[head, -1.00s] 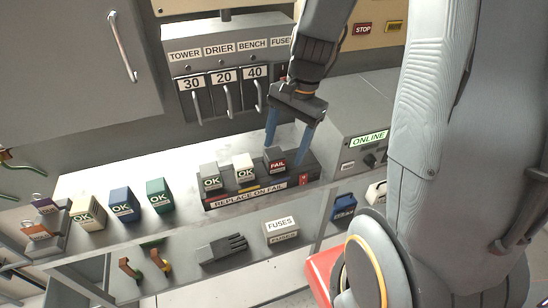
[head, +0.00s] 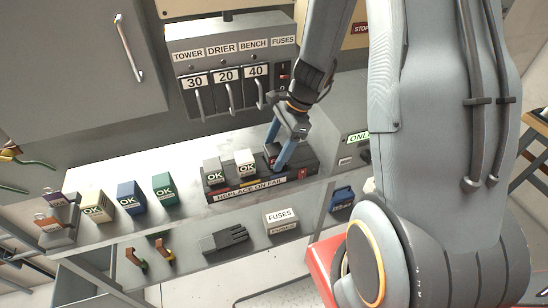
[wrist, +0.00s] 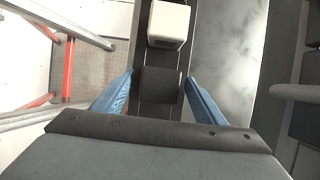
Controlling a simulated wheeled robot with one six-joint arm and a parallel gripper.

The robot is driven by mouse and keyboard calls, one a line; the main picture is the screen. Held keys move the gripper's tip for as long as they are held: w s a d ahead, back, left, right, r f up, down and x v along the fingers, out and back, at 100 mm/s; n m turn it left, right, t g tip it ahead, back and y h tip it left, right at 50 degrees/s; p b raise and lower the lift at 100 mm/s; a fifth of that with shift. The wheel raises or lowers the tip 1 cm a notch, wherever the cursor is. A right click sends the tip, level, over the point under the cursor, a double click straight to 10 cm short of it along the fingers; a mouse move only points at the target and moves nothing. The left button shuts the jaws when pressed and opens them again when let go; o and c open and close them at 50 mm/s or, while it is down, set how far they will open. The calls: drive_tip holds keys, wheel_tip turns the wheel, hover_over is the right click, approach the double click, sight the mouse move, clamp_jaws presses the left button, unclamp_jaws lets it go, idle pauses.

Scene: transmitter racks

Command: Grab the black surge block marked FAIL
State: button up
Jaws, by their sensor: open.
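The black surge block (wrist: 160,86) sits in the dark holder (head: 303,166) labelled REPLACE ON FAIL, at its right end. My gripper (wrist: 161,77) is open, and in the wrist view its two blue fingers are on either side of the block, with gaps visible. In the head view my gripper (head: 275,150) is down over the block and mostly hides it, so its FAIL label does not show. A white block (head: 245,162) and a grey block (head: 213,171), both marked OK, sit to its left in the holder. The white one also shows in the wrist view (wrist: 168,23).
Loose green (head: 165,189), blue (head: 131,198) and cream (head: 97,206) blocks stand left on the shelf. A breaker panel (head: 226,75) with levers is behind. The ONLINE box (head: 352,150) is close on the right.

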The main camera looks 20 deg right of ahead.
drive_tip(key=shift+a+f, duration=0.1)
drive_tip(key=shift+f, duration=0.05)
drive_tip(key=c, duration=1.2)
